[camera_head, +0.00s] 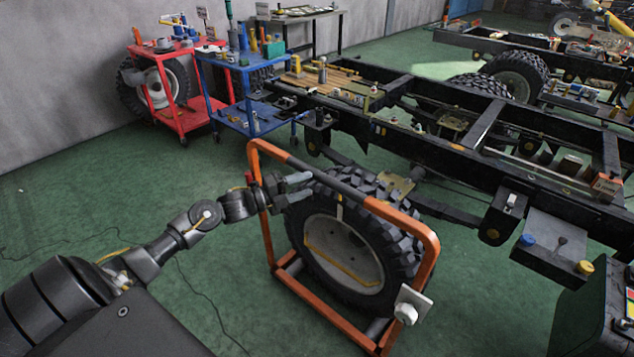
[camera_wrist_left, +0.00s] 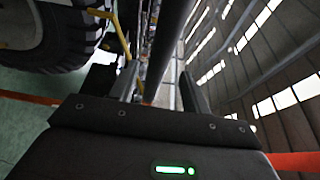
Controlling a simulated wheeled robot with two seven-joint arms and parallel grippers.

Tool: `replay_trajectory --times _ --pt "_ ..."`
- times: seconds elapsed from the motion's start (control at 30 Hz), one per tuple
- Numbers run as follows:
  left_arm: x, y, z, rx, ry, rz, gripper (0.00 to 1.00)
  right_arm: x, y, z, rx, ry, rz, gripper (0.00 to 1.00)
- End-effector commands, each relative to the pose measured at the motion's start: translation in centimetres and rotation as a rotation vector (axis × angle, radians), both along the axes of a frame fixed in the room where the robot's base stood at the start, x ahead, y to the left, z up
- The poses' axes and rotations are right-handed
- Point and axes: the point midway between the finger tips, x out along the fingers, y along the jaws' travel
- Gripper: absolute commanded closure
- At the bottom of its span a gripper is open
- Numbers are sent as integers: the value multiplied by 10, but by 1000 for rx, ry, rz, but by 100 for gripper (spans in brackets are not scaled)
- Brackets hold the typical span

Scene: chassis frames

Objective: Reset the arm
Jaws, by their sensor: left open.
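My left arm comes in from the lower left in the head view. Its gripper (camera_head: 304,187) is open at the upper left part of an orange frame (camera_head: 266,220) that stands around a large black tyre (camera_head: 400,245). In the left wrist view the open fingers (camera_wrist_left: 160,88) point along a dark bar (camera_wrist_left: 168,45), which appears between them or just beyond; I cannot tell whether they touch it. Nothing is seen gripped. The tyre (camera_wrist_left: 75,45) is at the left of that view. My right gripper is not in view.
A long black chassis (camera_head: 480,145) lies to the right and behind the tyre. A red cart (camera_head: 185,118) and a blue cart (camera_head: 262,118) with tools stand at the back left. Green floor (camera_head: 110,200) is clear at left, apart from a thin cable.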

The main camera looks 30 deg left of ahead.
Motion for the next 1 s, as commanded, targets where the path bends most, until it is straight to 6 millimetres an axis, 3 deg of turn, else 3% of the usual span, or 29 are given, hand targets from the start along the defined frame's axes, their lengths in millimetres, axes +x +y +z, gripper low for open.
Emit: replay_trajectory --times 0.2,0.77,1.0 --pt "-13 8 0 2 -1 1 53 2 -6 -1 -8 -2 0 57" --pt "-13 8 2 1 0 0 53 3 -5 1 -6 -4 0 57" --pt "-13 8 42 1 -2 0 53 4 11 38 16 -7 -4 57"
